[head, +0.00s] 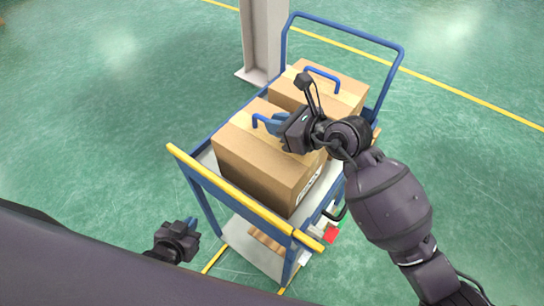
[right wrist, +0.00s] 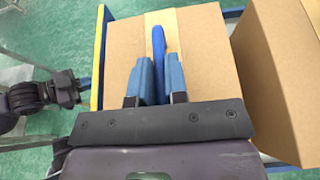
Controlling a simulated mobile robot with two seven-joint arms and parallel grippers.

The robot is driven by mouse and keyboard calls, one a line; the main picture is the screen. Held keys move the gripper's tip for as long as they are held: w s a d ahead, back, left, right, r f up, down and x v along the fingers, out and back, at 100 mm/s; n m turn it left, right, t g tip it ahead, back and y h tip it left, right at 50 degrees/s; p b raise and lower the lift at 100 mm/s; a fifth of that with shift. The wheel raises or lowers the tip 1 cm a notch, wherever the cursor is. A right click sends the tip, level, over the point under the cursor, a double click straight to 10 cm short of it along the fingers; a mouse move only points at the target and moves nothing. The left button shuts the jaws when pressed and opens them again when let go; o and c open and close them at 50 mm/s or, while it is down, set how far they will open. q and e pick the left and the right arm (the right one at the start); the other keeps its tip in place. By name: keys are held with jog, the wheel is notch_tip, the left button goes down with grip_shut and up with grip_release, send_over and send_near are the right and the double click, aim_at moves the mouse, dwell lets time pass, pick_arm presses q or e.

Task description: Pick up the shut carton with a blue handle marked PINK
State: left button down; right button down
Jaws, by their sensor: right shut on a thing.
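A shut brown carton (head: 255,165) with tan tape and a blue handle (head: 262,119) stands on the near part of the cart's top shelf. A printed label shows on its right side, too small to read. My right gripper (head: 277,124) is over this carton, its fingers shut on the blue handle. In the right wrist view the handle (right wrist: 158,48) runs between the two blue fingers (right wrist: 159,78), above the carton top (right wrist: 205,50). A second shut carton (head: 338,92) with a blue handle stands right behind it. My left gripper (head: 187,228) is low at the left, apart from the cart; its fingers look apart.
The blue cart has a yellow front bar (head: 235,190), a lower shelf (head: 250,245) and a tall blue push handle (head: 345,45) at the back. A grey column (head: 262,40) stands behind it. The green floor (head: 100,120) at the left is clear.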

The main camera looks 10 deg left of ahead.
pick_arm(q)
jog(key=shift+s+f, duration=0.1)
jog(key=shift+s, duration=0.15)
dwell(0.3)
pick_arm(e)
jog(key=shift+r, duration=0.25)
jog(key=shift+r, duration=0.1)
